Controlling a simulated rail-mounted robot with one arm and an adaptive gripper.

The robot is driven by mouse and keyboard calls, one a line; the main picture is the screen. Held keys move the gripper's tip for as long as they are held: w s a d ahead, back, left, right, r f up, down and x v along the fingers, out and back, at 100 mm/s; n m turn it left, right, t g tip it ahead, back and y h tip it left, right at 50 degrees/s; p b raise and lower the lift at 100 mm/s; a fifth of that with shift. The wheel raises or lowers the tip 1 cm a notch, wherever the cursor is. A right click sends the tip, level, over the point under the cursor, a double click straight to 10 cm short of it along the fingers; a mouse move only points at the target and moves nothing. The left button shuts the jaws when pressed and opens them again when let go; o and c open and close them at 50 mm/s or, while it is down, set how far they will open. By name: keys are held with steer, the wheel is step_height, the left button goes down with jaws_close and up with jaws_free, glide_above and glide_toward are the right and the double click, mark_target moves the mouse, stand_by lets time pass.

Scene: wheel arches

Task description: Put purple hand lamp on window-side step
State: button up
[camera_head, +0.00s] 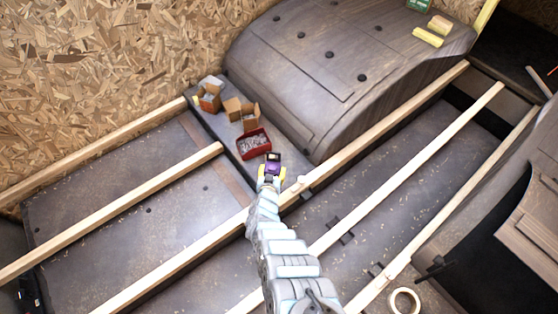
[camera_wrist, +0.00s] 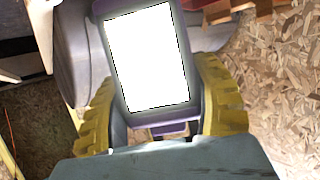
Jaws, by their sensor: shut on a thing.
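The purple hand lamp (camera_head: 273,164) is held in my gripper (camera_head: 271,175) in the head view. In the wrist view the lamp (camera_wrist: 192,62) fills the upper middle, with a bright white panel in a purple frame. The yellow fingers of my gripper (camera_wrist: 165,108) stand on both sides of its lower part, shut on it. In the head view the lamp is just below a red tray on a narrow grey step (camera_head: 229,144) beside the large dark wheel arch (camera_head: 335,75). Whether this is the window-side step cannot be told; no window shows.
The red tray (camera_head: 253,144) holds small pale pieces. Open cardboard boxes (camera_head: 241,112) and (camera_head: 209,98) stand behind it. Wooden battens (camera_head: 405,170) cross the floor. Yellow blocks (camera_head: 428,37) lie on the arch. A tape roll (camera_head: 404,301) lies at the lower right.

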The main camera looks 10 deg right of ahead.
steer(key=w+d+f+b, duration=0.6)
steer(key=w+f+b, duration=0.2)
steer(key=b, duration=0.8)
steer(key=shift+w+f, duration=0.15)
steer(key=shift+w, duration=0.4)
steer(key=shift+f+b, duration=0.1)
steer(key=shift+b, duration=0.25)
steer(key=shift+w+d+f+b, duration=0.15)
steer(key=shift+w+f+b, duration=0.1)
steer(key=shift+f+b, duration=0.4)
step_height(320, 180, down, 2)
steer(key=b, duration=0.2)
steer(key=shift+s+f+b, duration=0.1)
steer(key=shift+f+b, duration=0.05)
steer(key=shift+b, duration=0.2)
steer(key=o, duration=1.2)
